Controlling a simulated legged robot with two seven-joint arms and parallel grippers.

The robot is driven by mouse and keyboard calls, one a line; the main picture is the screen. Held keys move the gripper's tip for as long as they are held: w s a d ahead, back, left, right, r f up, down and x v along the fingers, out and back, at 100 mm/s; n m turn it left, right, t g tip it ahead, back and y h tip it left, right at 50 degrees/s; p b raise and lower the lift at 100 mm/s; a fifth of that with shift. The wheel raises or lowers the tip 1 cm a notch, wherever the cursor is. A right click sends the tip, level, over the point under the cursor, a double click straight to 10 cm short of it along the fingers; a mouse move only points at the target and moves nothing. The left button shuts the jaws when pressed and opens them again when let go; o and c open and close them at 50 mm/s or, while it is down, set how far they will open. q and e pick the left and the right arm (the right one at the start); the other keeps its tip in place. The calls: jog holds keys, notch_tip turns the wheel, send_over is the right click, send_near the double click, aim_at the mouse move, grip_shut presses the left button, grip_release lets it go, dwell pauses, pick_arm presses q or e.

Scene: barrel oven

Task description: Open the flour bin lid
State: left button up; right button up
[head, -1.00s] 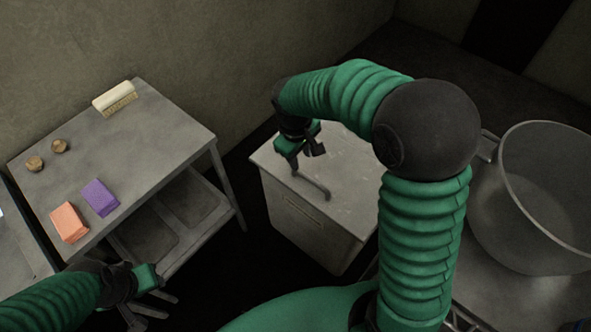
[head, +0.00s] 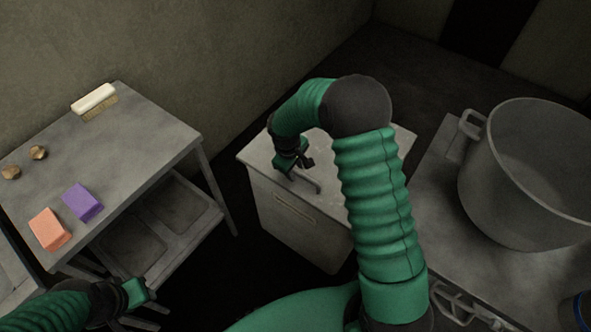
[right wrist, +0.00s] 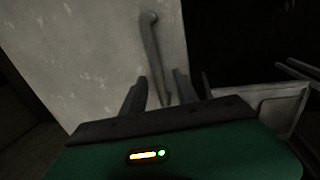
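The flour bin (head: 275,212) is a pale grey box between the two tables, with a flat lid (head: 258,152) that lies closed on top. A bar handle (head: 310,186) stands on the lid. My right gripper (head: 297,167) is just above the lid, over the far end of the handle. In the right wrist view the handle (right wrist: 152,45) runs between the two fingers (right wrist: 158,92), which stand apart with gaps beside it. My right arm hides the lid's right part. My left gripper (head: 142,300) is low at the left, away from the bin, its fingers unclear.
The left table (head: 130,150) bears a brush (head: 94,100), an orange block (head: 48,228), a purple block (head: 82,201) and two small brown lumps. Dark floor surrounds the bin.

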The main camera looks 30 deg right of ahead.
jog(key=shift+d+f, duration=0.15)
jog(key=shift+d, duration=0.2)
jog(key=c, duration=0.8)
jog(key=shift+a, duration=0.1)
jog(key=shift+a, duration=0.1)
jog(key=shift+w, duration=0.15)
dwell(0.4)
